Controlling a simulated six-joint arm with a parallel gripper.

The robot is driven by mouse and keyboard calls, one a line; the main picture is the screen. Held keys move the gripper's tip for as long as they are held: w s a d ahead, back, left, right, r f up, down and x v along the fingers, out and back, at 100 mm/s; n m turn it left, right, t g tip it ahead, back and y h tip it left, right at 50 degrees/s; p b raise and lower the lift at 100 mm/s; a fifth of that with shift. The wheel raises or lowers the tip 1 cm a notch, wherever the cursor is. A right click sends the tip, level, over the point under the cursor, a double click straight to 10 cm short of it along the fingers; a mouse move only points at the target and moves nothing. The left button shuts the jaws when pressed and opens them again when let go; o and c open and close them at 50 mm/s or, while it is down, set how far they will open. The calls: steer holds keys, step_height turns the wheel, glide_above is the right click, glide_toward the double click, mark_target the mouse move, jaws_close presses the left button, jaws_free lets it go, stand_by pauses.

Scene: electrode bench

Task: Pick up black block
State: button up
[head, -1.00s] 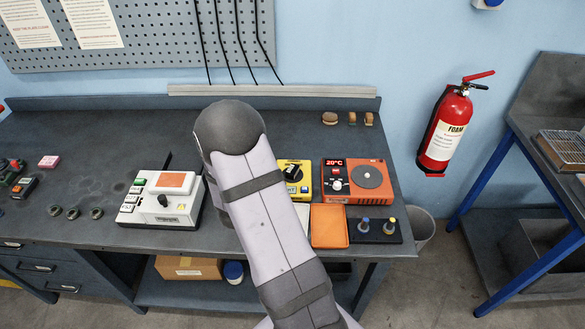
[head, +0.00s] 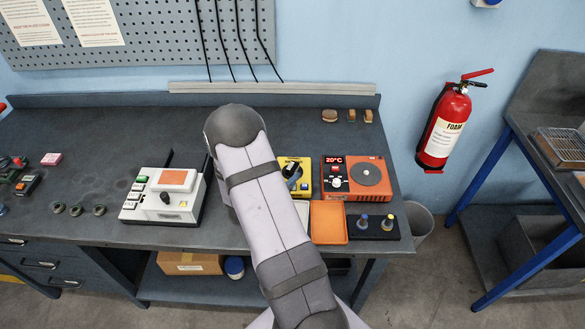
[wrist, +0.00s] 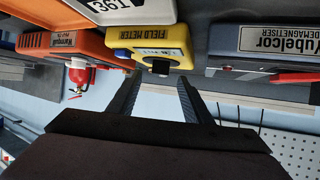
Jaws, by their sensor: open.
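In the wrist view, which is upside down, a small black block shape (wrist: 161,67) shows against the yellow field meter (wrist: 150,42). I cannot tell whether it is loose or a part of the meter. My gripper (wrist: 158,78) is open, its two dark fingers spread with the black shape between their tips in the picture and no clear contact. In the head view a black piece (head: 290,169) shows on the yellow meter (head: 304,186), right beside my arm. My arm covers the meter's left side, and my gripper is hidden there.
An orange device (head: 355,178) with a round plate stands right of the meter. An orange tray (head: 328,223) and a black stand (head: 373,229) with knobs lie in front. A white device (head: 162,197) is on the left. The bench's back middle is mostly clear.

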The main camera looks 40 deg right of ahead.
mark_target(291, 168)
steer(key=p+x, duration=0.2)
steer(key=x, duration=0.1)
steer(key=shift+d, duration=0.35)
steer(key=shift+w+d+f, duration=0.3)
steer(key=shift+d, duration=0.2)
steer(key=shift+r, duration=0.1)
jaws_close()
